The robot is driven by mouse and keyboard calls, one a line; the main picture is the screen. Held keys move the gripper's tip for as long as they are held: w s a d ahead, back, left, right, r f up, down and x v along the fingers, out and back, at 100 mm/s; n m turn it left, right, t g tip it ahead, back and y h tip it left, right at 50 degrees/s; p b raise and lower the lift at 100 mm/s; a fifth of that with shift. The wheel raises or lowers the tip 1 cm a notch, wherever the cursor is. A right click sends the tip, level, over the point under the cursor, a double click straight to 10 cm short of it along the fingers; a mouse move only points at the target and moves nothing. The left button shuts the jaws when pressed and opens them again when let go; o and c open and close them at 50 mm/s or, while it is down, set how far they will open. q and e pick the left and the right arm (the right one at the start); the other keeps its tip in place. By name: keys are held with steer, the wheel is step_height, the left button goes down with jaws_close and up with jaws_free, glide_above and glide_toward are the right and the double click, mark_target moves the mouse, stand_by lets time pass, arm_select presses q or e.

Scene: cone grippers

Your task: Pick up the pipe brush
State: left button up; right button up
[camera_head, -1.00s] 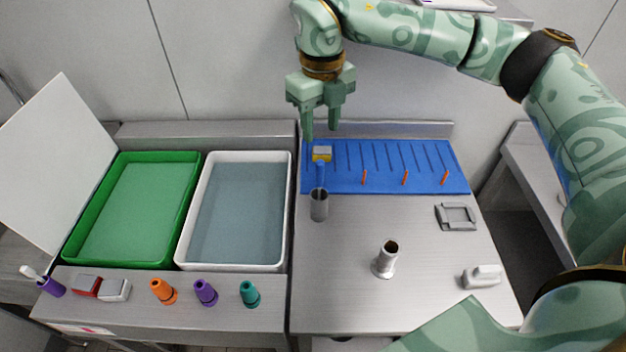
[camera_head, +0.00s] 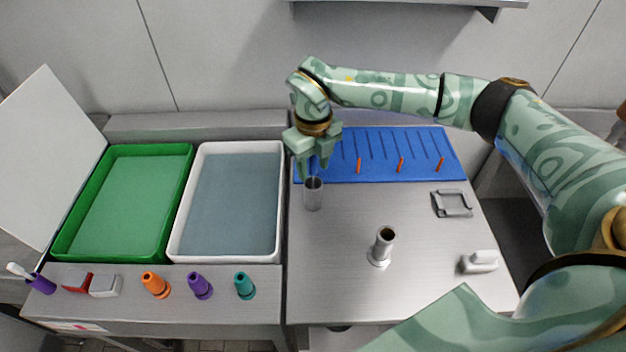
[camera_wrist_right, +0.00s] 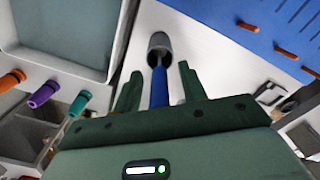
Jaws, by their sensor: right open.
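A blue-handled tool, which I take to be the pipe brush, stands with one end in a grey cup (camera_head: 313,196). In the right wrist view its blue handle (camera_wrist_right: 160,88) runs from the cup's mouth down between the two fingers. My right gripper (camera_head: 312,170) is open and points down just above the cup, with a finger on each side of the handle. The wrist view shows gaps between both fingers (camera_wrist_right: 159,78) and the handle. In the head view the gripper hides most of the tool. My left gripper is out of view.
A blue pegboard (camera_head: 400,153) with orange pegs lies behind. A metal tube (camera_head: 383,246) stands upright nearby. A white-rimmed tray (camera_head: 274,252) and a green tray (camera_head: 62,250) lie left. Orange (camera_head: 155,284), purple (camera_head: 200,285) and teal (camera_head: 244,286) cones stand in front.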

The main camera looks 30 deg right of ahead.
jaws_close()
steer(key=shift+r, duration=0.15)
